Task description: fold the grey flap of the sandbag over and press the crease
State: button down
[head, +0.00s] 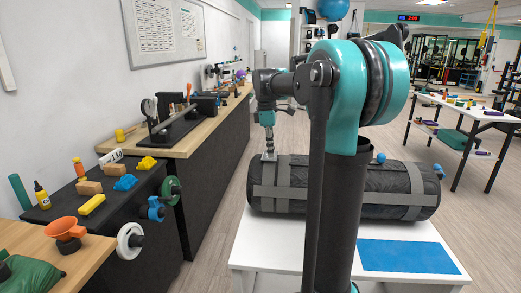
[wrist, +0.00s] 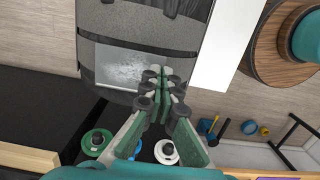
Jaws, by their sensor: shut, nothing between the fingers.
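The sandbag (head: 340,180) is a black cylinder with grey bands, lying on its side on a white table. Grey strips (head: 268,190) cross near its left end; I cannot tell which part is the flap. In the wrist view the bag (wrist: 150,30) fills the top, with a pale grey, mottled rectangular patch (wrist: 125,66) on it. My gripper (head: 268,157) is shut and empty, pointing down at the bag's left end. In the wrist view its fingertips (wrist: 160,76) are together by the patch's right edge; contact is unclear. My arm hides part of the bag's middle.
The white table (head: 275,240) has a blue mat (head: 405,256) at its front right. A dark bench (head: 95,205) with blocks, a yellow bottle and side-mounted discs stands at left. A wooden-topped counter (head: 215,118) runs behind it. Another white table (head: 465,108) stands at right, beyond open floor.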

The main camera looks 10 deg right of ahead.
jog(key=shift+a+r, duration=0.15)
jog(key=shift+r, duration=1.3)
jog(key=shift+a+r, duration=0.1)
jog(key=shift+r, duration=1.3)
